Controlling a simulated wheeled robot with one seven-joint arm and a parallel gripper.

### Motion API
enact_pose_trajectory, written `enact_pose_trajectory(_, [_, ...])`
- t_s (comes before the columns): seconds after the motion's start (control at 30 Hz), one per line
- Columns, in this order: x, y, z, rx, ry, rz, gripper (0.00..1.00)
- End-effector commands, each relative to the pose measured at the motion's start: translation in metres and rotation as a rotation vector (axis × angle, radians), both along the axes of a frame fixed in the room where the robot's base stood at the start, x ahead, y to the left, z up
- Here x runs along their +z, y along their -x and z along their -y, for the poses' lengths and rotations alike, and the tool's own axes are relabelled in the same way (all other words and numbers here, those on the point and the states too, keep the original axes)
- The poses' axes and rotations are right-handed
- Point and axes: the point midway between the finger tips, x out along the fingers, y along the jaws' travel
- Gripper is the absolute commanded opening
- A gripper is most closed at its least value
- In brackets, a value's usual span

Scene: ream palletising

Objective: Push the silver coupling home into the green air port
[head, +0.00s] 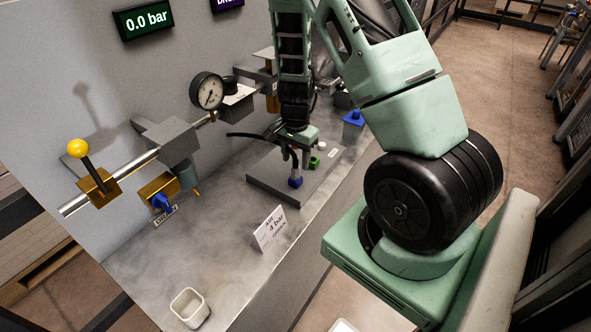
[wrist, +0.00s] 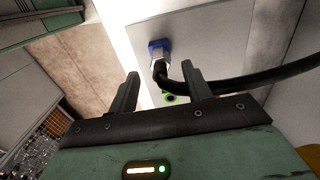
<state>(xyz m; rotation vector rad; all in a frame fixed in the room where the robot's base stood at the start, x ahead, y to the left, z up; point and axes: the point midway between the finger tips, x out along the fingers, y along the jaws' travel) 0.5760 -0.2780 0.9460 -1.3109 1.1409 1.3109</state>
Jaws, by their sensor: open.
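The silver coupling (wrist: 159,64) is at the blue port (wrist: 155,45) in the wrist view, with the black hose (wrist: 235,86) bending away from it to the right. Whether it is fully seated there I cannot tell. The blue port also shows in the head view (head: 295,183). The green air port (head: 314,163) is just behind and right of it; in the wrist view the green port (wrist: 170,98) shows partly between my fingers, with a dark round opening. My gripper (wrist: 160,76) is open, its fingertips either side of the hose close to the coupling, holding nothing.
The ports stand on a grey plate (head: 262,190) on the bench. A card reading 4 bar (head: 270,228) stands in front. A gauge (head: 207,91), a yellow-knobbed lever (head: 85,155) and a blue drain knob (head: 161,203) are left. The display (head: 143,19) reads 0.0 bar.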

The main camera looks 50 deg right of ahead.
Motion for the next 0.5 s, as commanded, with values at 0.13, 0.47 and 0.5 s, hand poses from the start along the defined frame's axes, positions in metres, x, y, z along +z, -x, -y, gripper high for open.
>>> enact_pose_trajectory(0.13, [-0.025, 0.001, 0.000, -0.003, -0.003, -0.002, 0.49])
enact_pose_trajectory(0.47, [-0.050, 0.000, 0.000, 0.000, 0.000, 0.001, 0.49])
enact_pose_trajectory(0.5, [-0.050, 0.000, 0.000, 0.000, 0.000, 0.001, 0.49])
